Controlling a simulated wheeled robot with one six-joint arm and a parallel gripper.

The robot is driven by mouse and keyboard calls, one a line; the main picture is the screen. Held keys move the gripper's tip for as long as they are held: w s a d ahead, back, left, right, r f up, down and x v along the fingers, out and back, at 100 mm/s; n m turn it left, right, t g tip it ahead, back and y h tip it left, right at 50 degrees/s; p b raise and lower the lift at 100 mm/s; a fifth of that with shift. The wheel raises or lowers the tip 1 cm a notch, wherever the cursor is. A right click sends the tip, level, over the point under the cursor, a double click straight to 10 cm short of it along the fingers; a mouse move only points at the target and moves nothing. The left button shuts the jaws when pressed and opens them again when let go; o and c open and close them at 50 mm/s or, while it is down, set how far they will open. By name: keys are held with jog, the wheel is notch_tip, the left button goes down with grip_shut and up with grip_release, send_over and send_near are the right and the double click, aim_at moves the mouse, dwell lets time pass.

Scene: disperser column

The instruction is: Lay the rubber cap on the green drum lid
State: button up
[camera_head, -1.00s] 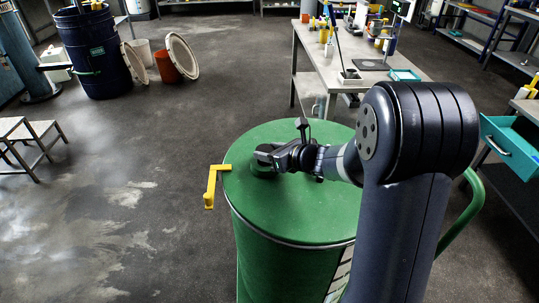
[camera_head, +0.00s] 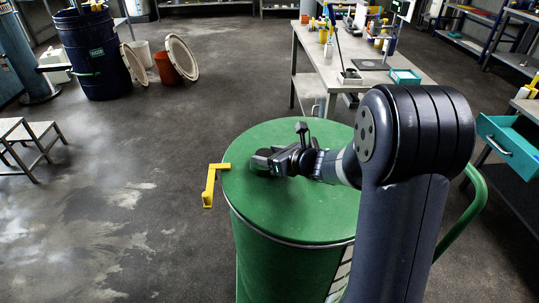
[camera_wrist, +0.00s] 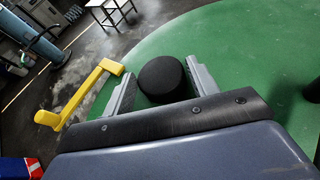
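The black round rubber cap (camera_wrist: 162,76) lies flat on the green drum lid (camera_wrist: 235,35), between my two fingertips in the wrist view. In the head view the cap (camera_head: 261,162) shows as a dark disc on the left part of the lid (camera_head: 300,215). My gripper (camera_wrist: 160,85) is open, with one finger on each side of the cap. A strip of green shows between the left finger and the cap; the right finger is very close to it, and I cannot tell whether they touch. In the head view my gripper (camera_head: 272,160) is low over the lid.
A yellow bracket (camera_head: 211,184) sticks out at the lid's left rim, close to my left finger. A workbench (camera_head: 350,70) with bottles stands behind the drum. A teal drawer (camera_head: 509,147) juts out at right.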

jog(key=shift+o, duration=1.3)
jog(key=shift+r+p, duration=0.95)
jog(key=shift+p, duration=0.05)
jog(key=v, duration=1.1)
jog(key=shift+s+d, duration=0.25)
jog(key=shift+s, duration=0.1)
jog(key=shift+c, duration=0.3)
